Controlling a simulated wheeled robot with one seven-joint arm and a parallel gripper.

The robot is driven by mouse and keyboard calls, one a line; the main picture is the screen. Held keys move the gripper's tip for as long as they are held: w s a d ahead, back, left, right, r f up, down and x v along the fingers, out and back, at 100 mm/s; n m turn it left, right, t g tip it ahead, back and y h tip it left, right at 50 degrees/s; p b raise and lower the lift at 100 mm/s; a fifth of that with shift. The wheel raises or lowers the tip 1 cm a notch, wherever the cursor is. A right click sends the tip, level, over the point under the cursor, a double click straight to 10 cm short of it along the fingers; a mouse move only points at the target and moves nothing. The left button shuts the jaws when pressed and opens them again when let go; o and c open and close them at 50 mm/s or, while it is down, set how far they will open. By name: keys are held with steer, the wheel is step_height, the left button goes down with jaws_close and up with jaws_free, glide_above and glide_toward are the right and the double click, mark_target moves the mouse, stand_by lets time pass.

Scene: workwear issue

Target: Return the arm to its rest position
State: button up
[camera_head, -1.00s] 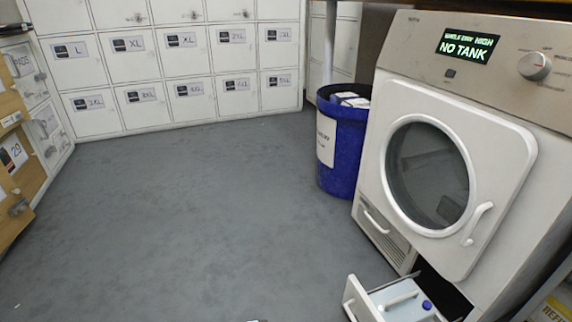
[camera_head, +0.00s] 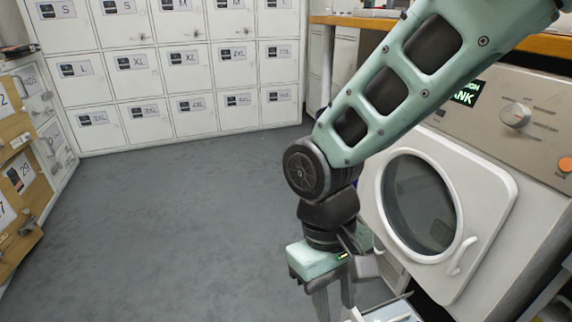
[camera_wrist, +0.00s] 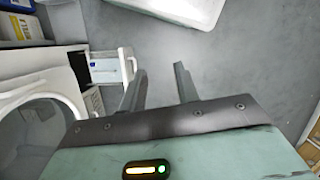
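My arm (camera_head: 400,85) reaches down from the top right in the head view, bent at a dark joint. My gripper (camera_head: 335,302) hangs below it with its fingers pointing down. In the wrist view my gripper (camera_wrist: 162,68) is open, with a clear gap and nothing between the fingers. The rest position itself is not marked in any view.
The white dryer (camera_head: 490,185) stands at the right; its low drawer (camera_head: 390,311) is pulled out near my gripper and also shows in the wrist view (camera_wrist: 127,66). Lockers (camera_head: 140,130) line the back. Wooden-fronted cabinets (camera_head: 22,170) stand left. The middle floor is clear.

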steer(key=s+d+r+n+t+y+p, duration=0.2)
steer(key=s+d+r+t+p, duration=0.1)
steer(key=s+d+r, duration=0.4)
step_height(320, 180, up, 39)
steer(key=w+p, duration=0.1)
steer(key=p, duration=3.6)
steer(key=shift+w+r+p, duration=0.15)
steer(key=shift+p, duration=0.15)
